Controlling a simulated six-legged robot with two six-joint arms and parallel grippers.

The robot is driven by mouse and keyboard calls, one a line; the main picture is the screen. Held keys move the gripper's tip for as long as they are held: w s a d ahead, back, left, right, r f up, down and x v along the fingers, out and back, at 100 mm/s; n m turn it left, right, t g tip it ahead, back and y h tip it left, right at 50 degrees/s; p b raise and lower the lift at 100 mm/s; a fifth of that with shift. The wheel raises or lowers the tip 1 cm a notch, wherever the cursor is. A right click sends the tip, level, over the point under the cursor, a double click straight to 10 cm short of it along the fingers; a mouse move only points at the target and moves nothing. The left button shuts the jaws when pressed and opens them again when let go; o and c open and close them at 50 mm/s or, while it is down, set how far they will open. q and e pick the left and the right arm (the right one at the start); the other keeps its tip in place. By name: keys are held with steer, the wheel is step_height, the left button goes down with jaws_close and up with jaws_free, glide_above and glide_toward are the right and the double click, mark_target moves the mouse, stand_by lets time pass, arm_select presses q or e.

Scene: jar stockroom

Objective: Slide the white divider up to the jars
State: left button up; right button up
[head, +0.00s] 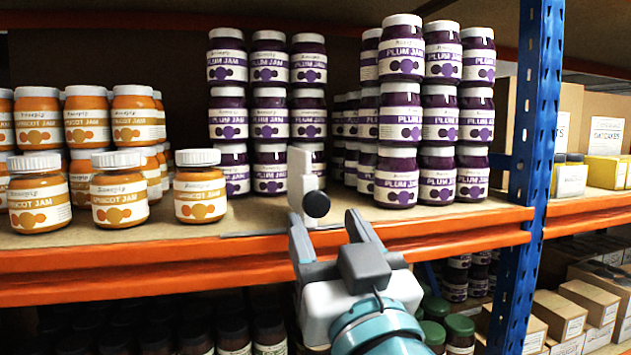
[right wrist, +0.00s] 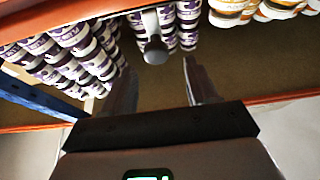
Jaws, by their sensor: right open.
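The white divider (head: 297,178) stands upright near the shelf's front edge, with a round black knob (head: 316,204) on its front. It partly hides the right column of the left plum jam stack (head: 269,125). Another plum jam stack (head: 398,127) stands to its right, across a gap. My right gripper (head: 330,228) is open, its fingers just below and in front of the knob. In the right wrist view, the divider (right wrist: 150,20) and knob (right wrist: 156,50) lie beyond the open fingertips (right wrist: 160,76), with nothing between them. My left gripper is not in view.
An orange shelf beam (head: 150,262) runs along the front edge. A blue post (head: 535,120) rises at the right. More jars (head: 235,335) fill the shelf below.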

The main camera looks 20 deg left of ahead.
mark_target(319, 206)
steer(key=p+x, duration=0.1)
steer(key=x, duration=0.4)
steer(key=shift+w+d+p, duration=0.15)
steer(key=shift+w+p, duration=0.2)
steer(key=shift+p, duration=0.05)
steer(key=shift+a+r, duration=0.15)
steer(key=shift+a, duration=0.2)
steer(key=shift+w+d, duration=0.1)
steer(key=shift+w, duration=0.25)
steer(key=shift+s, duration=0.1)
jaws_close()
